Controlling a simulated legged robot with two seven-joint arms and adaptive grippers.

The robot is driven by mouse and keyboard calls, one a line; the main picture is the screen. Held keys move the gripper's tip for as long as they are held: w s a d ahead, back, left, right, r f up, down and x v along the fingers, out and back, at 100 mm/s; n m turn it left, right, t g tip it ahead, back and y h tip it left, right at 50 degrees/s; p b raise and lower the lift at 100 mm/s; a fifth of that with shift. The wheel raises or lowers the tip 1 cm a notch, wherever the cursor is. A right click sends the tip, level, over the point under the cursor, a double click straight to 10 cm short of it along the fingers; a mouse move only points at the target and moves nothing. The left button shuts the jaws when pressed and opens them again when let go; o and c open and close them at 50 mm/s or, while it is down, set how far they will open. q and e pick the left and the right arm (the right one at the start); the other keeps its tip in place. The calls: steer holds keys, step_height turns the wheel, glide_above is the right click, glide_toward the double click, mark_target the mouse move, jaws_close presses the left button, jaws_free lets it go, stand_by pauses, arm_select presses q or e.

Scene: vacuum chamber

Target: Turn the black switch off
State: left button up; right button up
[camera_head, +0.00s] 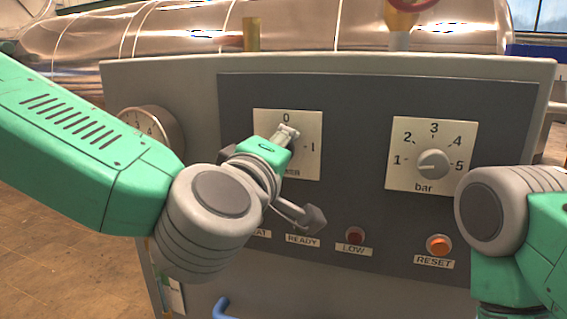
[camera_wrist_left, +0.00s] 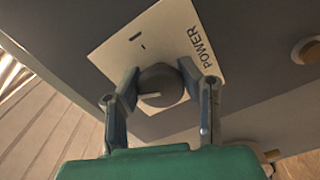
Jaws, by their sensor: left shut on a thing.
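The black switch (camera_wrist_left: 162,88) is a round dark knob with a short white pointer line. It sits on a cream plate lettered POWER, shown in the left wrist view. In the head view the plate (camera_head: 312,165) carries a 0 at the top and a 1 at the right. My left gripper (camera_head: 288,135) hides most of the knob there. In the left wrist view the left gripper (camera_wrist_left: 159,70) has one finger on each side of the knob and is shut on it. My right gripper is out of the picture; only part of that arm shows at the right edge.
To the right on the dark panel (camera_head: 355,95) is a bar dial (camera_head: 433,164) marked 1 to 5. Below are a red LOW light (camera_head: 355,235) and an orange RESET button (camera_head: 438,244). A round gauge (camera_head: 155,125) is at the left.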

arm_select(q)
steer(key=shift+w+a+n+b, duration=0.1)
steer(key=shift+n+b, duration=1)
steer(key=shift+n, duration=0.9)
steer(key=o, duration=1.2)
steer(key=shift+o, duration=0.2)
steer(key=shift+w+f, duration=0.1)
steer(key=shift+w, duration=0.05)
steer(key=shift+s+a, duration=0.1)
steer(key=shift+s, duration=0.45)
steer(key=v, duration=1.1)
